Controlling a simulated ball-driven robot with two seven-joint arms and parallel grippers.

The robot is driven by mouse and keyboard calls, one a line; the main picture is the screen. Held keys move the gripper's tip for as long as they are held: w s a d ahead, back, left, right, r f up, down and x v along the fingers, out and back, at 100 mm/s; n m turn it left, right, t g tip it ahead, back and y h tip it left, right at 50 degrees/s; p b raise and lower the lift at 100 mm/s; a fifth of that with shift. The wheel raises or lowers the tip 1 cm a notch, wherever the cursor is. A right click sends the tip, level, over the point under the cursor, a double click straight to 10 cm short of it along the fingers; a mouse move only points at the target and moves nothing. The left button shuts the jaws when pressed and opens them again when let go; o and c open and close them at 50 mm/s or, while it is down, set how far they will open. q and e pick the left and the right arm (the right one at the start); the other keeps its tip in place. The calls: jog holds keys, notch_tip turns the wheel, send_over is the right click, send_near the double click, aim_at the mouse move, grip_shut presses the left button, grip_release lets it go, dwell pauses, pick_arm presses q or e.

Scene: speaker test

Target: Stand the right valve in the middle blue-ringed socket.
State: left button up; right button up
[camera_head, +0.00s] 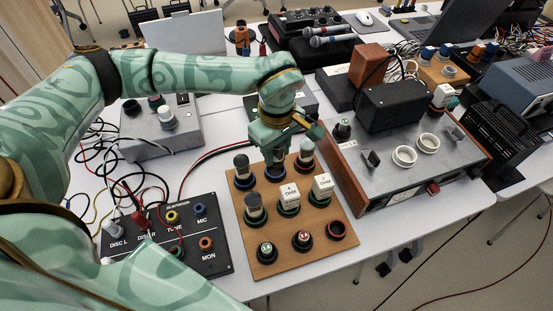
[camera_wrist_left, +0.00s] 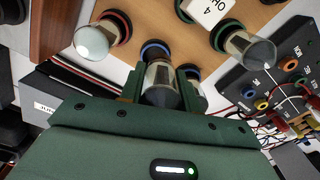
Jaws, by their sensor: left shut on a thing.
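My left gripper (camera_head: 277,146) is shut on a glass valve with a dark base (camera_wrist_left: 162,84) at the back of the wooden board. The valve's lower end is at the middle blue-ringed socket (camera_head: 275,174), upright or nearly so; I cannot tell whether it is fully seated. The blue ring shows in the wrist view (camera_wrist_left: 154,49), right by the valve's base. A dark-topped valve (camera_head: 241,165) stands in the blue-ringed socket to the left. Another valve (camera_head: 305,150) stands in the red-ringed socket to the right. My right gripper is not in view.
Another valve (camera_head: 254,205) and white blocks (camera_head: 289,196) stand in green-ringed sockets in front. A front-right red-ringed socket (camera_head: 336,230) is empty. A wood-sided amplifier (camera_head: 405,165) is close on the right; a black jack panel (camera_head: 180,235) with cables lies left.

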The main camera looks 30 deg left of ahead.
aim_at(275, 160)
pick_arm(q)
jog(key=shift+w+a+f, duration=0.25)
jog(key=shift+a+f, duration=0.05)
jog(key=shift+f, duration=0.2)
jog(key=f, duration=0.1)
jog(key=f+b, duration=0.2)
jog(key=shift+w+a+f, duration=0.2)
jog(key=shift+a+f, duration=0.05)
jog(key=shift+f, duration=0.35)
jog(key=shift+r, duration=0.2)
jog(key=shift+f, duration=0.3)
jog(key=o, duration=1)
jog(key=shift+r, duration=0.1)
